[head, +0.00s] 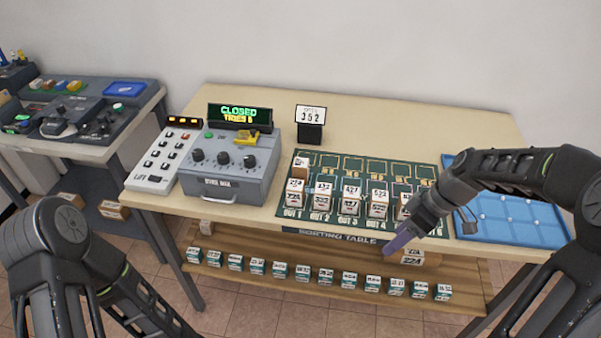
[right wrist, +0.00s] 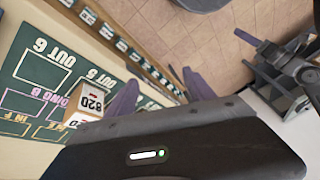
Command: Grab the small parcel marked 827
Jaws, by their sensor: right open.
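A parcel (right wrist: 92,102) with a label like 820 stands beside the left finger. My left arm shows, but its gripper does not.
More small parcels (head: 280,270) line the shelf below; their numbers are too small to read. A grey console (head: 230,165) reads CLOSED, and a sign (head: 310,112) shows 352. A blue tray (head: 510,219) lies at the right.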

